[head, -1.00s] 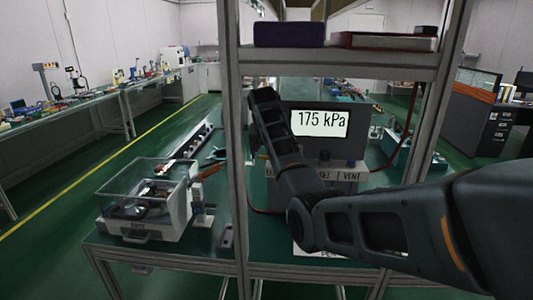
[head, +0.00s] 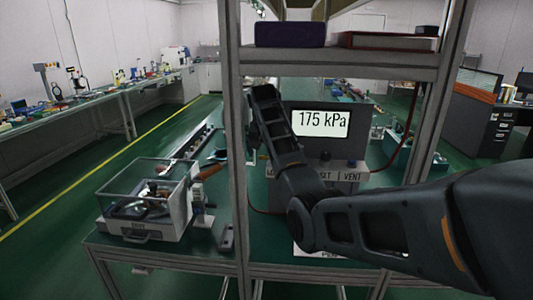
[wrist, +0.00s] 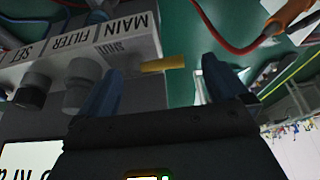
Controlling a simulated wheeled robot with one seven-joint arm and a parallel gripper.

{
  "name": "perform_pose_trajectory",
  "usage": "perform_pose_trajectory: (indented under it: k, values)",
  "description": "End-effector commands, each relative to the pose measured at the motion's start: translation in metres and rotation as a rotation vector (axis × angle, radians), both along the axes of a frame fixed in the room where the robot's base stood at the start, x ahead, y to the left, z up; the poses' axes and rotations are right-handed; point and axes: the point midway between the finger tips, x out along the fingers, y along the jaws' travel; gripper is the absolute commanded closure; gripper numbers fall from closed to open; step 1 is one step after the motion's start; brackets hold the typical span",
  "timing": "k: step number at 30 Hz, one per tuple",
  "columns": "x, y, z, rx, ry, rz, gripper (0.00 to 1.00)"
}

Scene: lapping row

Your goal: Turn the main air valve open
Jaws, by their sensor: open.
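In the wrist view, a short brass-yellow lever (wrist: 163,63) lies sideways beside the white label strip (wrist: 85,38), near the words MAIN and SHUT. My gripper (wrist: 161,68) is open, with one blue finger on each side of the lever. The left finger covers or borders the lever's left end; I cannot tell whether it touches. In the head view, the gauge box (head: 351,120) reads 175 kPa. There my forearm reaches up in front of the box, and my fingers and the lever are hidden.
Grey knobs (wrist: 84,82) sit left of my fingers. A red hose (wrist: 222,38) curves close above the right finger. In the head view, a frame post (head: 236,160) and a shelf (head: 340,62) hem in my arm. A clear-lidded machine (head: 148,202) stands left.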

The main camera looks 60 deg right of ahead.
Motion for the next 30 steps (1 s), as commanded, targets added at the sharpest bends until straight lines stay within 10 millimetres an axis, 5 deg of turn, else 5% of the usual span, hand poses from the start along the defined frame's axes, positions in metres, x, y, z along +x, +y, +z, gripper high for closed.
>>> perform_pose_trajectory:
  k: [12, 30]
  values:
    - [-0.008, 0.022, 0.057, -0.002, -0.003, 0.000, 0.00]
    - [-0.009, 0.025, 0.064, -0.001, -0.001, 0.000, 0.00]
